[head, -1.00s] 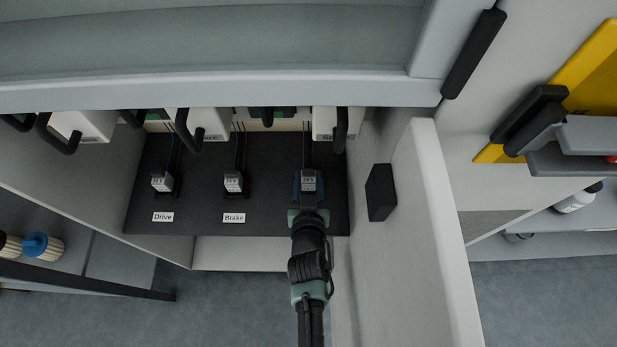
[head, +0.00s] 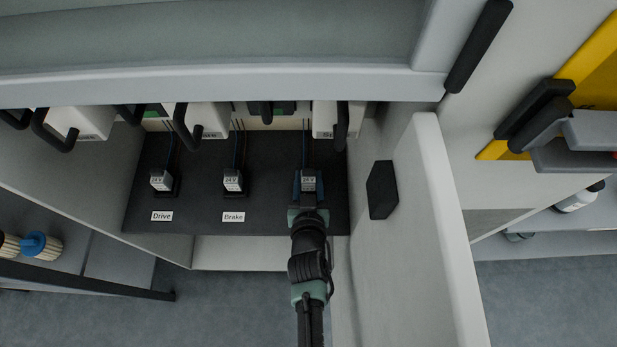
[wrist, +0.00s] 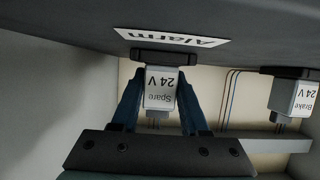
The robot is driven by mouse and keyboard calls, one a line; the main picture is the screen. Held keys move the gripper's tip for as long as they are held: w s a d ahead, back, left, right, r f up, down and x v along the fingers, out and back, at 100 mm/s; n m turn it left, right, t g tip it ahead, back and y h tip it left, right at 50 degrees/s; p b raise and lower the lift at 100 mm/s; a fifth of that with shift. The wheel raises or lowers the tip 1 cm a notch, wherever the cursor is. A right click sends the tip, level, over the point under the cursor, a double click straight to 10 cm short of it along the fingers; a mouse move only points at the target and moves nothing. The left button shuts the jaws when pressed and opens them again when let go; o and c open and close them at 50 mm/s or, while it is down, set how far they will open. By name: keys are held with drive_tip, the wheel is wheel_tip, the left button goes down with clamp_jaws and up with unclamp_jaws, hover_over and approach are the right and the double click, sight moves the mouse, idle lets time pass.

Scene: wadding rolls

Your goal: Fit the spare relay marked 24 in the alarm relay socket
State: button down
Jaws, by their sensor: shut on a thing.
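The spare relay (wrist: 160,88), a grey-white block marked "Spare 24 V", is held between the blue fingers of my gripper (wrist: 158,100). In the wrist view its end is at the black alarm socket (wrist: 164,57), just by the "Alarm" label (wrist: 170,37). It looks in contact with the socket, but I cannot tell how deeply it is seated. In the head view the relay (head: 308,182) shows between my gripper's fingers (head: 309,188) at the right of the dark panel (head: 270,210). My gripper hides the alarm label there.
The brake relay (head: 233,181) and drive relay (head: 161,180) stand in their sockets to the left. Black handles (head: 187,128) hang above the panel. The open cabinet door (head: 432,220) with a black block (head: 381,190) is close on the right of my arm.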

drive_tip(key=shift+c, duration=1.7)
unclamp_jaws()
drive_tip(key=p+v, duration=0.2)
drive_tip(key=v, duration=1.1)
